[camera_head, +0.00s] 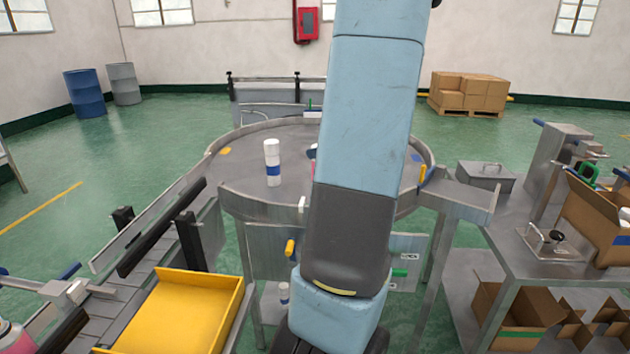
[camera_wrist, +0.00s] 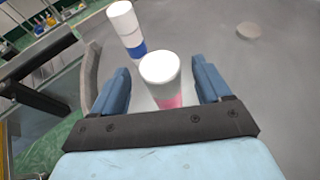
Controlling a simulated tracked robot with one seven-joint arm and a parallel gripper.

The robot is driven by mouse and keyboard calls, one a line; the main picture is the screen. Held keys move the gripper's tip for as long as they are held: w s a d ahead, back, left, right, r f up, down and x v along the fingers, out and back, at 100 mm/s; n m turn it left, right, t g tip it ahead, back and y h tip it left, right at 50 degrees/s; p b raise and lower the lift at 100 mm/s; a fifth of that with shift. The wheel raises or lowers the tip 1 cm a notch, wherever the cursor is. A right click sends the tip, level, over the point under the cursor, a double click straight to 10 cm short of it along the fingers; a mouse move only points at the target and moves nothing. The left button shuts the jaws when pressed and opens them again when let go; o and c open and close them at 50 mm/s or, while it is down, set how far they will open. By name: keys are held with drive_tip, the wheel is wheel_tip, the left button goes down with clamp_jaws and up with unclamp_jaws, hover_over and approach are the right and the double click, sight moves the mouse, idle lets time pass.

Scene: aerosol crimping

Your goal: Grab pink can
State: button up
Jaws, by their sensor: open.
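A white can with a pink band, the pink can (camera_wrist: 161,78), stands upright in the wrist view. My gripper (camera_wrist: 162,85) is open, with one blue finger to the left of the can and one to the right. Gaps show between the can and both fingers. In the head view my own arm hides most of the pink can and my gripper.
A white can with a blue band (camera_head: 272,163) stands upright on the round metal table (camera_head: 240,190); it also shows just behind the pink can in the wrist view (camera_wrist: 126,30). The table has a raised rim. A yellow tray (camera_head: 190,310) sits at the front left.

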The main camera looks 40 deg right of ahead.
drive_tip(key=shift+f+x, duration=0.15)
drive_tip(key=shift+x, duration=0.95)
drive_tip(key=shift+f+x, duration=0.15)
drive_tip(key=shift+x, duration=0.9)
drive_tip(key=shift+s+d, duration=0.1)
drive_tip(key=shift+s, duration=0.05)
drive_tip(key=shift+c, duration=0.4)
clamp_jaws()
